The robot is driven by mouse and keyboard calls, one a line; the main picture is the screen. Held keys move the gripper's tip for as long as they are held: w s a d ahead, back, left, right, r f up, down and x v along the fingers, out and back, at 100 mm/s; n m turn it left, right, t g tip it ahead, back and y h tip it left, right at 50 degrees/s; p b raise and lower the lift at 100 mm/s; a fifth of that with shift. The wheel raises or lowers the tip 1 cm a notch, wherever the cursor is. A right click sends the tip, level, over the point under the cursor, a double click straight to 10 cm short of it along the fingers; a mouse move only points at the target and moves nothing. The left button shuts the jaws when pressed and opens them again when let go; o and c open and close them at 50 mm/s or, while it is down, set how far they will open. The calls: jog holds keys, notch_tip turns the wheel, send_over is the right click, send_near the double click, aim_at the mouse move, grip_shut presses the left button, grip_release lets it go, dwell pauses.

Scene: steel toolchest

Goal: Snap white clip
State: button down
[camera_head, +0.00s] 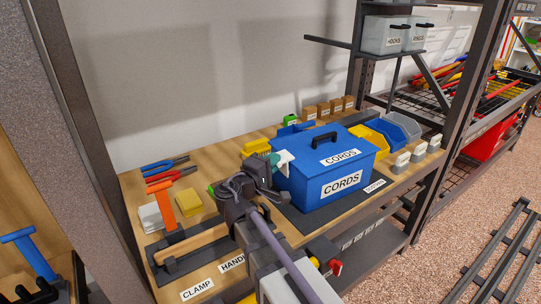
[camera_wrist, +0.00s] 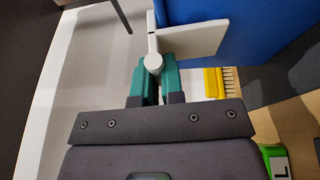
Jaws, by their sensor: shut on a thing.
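The blue box (camera_head: 315,180) labelled CORDS stands on a dark mat on the wooden bench, with its lid down and a black handle on top. The white clip (camera_head: 284,165) is at the box's left side near the lid edge. In the wrist view the white clip (camera_wrist: 188,40) shows as a flat plate with a rounded end, beside the blue box wall (camera_wrist: 240,30). My gripper (camera_head: 275,161) is shut on the clip; its teal fingers (camera_wrist: 153,82) are either side of the rounded end. I cannot tell whether the clip's plate touches the box.
Yellow and grey bins (camera_head: 370,138) stand right of the box. A yellow brush (camera_wrist: 222,82) lies near my gripper. Pliers (camera_head: 165,163), an orange-handled clamp (camera_head: 161,204) and a yellow block (camera_head: 189,201) are left on the bench. A wall is behind.

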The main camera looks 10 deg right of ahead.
jog(key=shift+d+r+m+g+y, duration=0.2)
jog(key=shift+d+m+g+y, duration=0.1)
jog(key=shift+y, duration=0.1)
jog(key=c, duration=1.2)
grip_release()
jog(key=shift+c, duration=0.2)
jog(key=shift+a, duration=0.1)
jog(key=v, duration=1)
jog(key=shift+s+a+p, duration=0.2)
jog(key=shift+a+p, duration=0.1)
